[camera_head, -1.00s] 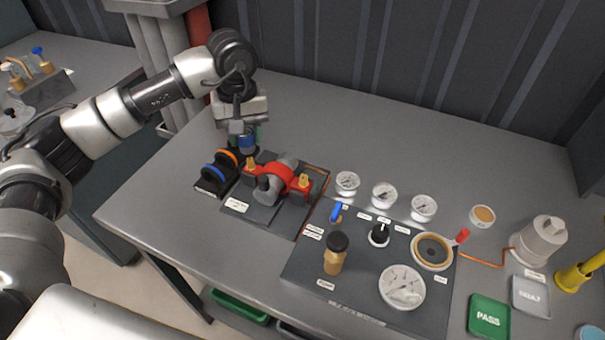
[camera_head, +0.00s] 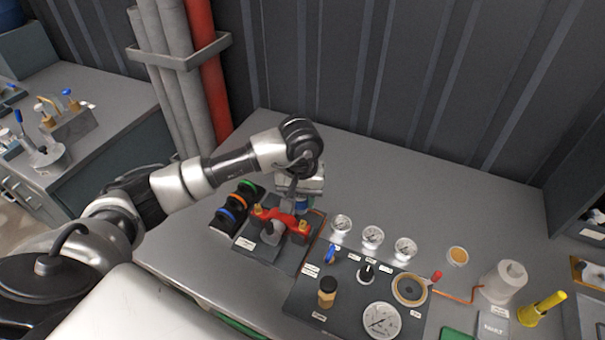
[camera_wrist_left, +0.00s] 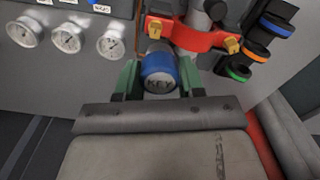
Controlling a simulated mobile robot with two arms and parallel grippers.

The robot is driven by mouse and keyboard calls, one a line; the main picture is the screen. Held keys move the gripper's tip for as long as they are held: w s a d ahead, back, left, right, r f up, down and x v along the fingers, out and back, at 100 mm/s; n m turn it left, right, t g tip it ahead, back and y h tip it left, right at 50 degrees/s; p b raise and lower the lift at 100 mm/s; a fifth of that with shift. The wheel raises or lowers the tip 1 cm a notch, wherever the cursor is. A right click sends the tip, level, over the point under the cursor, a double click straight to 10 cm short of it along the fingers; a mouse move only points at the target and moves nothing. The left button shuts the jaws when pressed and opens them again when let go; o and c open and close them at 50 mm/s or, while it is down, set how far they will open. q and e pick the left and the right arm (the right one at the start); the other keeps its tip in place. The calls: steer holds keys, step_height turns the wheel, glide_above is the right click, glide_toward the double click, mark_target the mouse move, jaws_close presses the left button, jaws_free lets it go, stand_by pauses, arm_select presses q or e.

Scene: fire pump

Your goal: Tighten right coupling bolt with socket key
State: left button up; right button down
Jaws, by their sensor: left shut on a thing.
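A red coupling (camera_head: 280,218) bridges a grey pipe on a dark base plate, with a brass bolt at each end. The right coupling bolt (camera_head: 303,228) is on the gauge side; the left bolt (camera_head: 257,209) is by the ring rack. My left gripper (camera_wrist_left: 158,78) is shut on the socket key (camera_wrist_left: 159,72), a blue-capped cylinder marked KEY, between green fingers. In the head view the key (camera_head: 303,203) is just behind the right bolt. In the wrist view the right bolt (camera_wrist_left: 154,28) shows just beyond the key; contact cannot be told. My right gripper is out of view.
A black rack (camera_head: 228,214) with blue, orange and green rings stands left of the coupling. Several gauges and a dark valve panel (camera_head: 343,293) lie to the right. The bench behind the gauges is clear up to the ribbed wall (camera_head: 420,90).

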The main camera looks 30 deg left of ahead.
mark_target(303, 222)
arm_select(q)
steer(key=shift+s+d+r, duration=0.1)
steer(key=shift+d, duration=0.25)
steer(key=shift+f, duration=1.55)
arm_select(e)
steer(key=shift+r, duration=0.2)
arm_select(q)
steer(key=shift+b, duration=0.55)
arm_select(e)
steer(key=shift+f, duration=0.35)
